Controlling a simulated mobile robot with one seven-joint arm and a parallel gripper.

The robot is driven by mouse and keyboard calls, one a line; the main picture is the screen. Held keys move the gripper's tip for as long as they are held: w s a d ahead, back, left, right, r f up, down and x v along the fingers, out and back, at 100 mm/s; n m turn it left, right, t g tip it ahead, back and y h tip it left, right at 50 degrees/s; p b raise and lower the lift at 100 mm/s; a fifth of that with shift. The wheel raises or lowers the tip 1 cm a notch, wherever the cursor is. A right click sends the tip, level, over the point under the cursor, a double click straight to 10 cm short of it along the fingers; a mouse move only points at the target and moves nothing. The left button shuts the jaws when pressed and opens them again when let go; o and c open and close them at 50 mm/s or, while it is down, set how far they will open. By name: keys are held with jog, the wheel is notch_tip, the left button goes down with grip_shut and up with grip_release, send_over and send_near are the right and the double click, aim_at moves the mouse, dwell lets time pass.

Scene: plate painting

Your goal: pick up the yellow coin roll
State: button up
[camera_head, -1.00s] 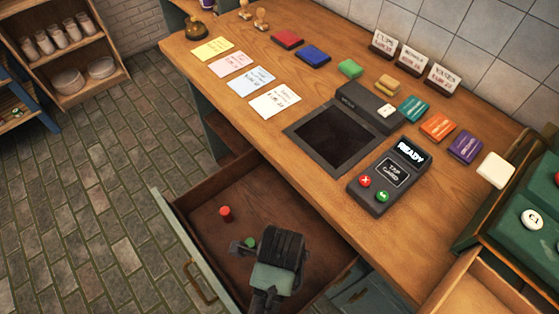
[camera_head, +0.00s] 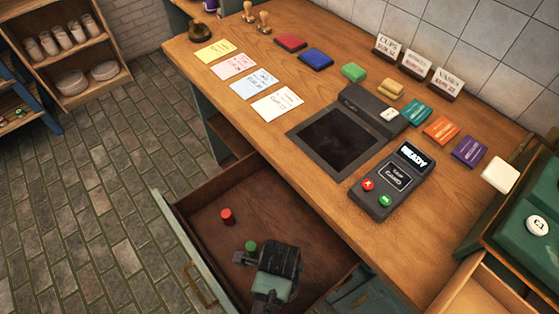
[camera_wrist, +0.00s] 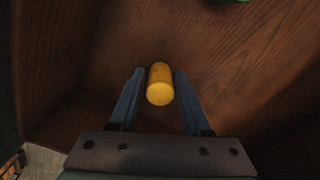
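The yellow coin roll (camera_wrist: 160,84) stands in the open drawer (camera_head: 285,210), between the two blue-grey fingers of my gripper (camera_wrist: 160,74) in the wrist view. Narrow dark gaps seem to show between the roll and the fingers, so the gripper looks open around it. In the head view my gripper (camera_head: 275,262) is low inside the drawer's near right part. It hides the yellow roll and its own fingertips there.
A red roll (camera_head: 227,216) and a green roll (camera_head: 251,246) stand left of my gripper in the drawer. The drawer front (camera_head: 186,250) and the counter (camera_head: 330,195) bound the space. A card terminal (camera_head: 390,182) sits on the counter above.

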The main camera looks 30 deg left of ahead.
grip_shut()
jog(key=shift+r, duration=0.15)
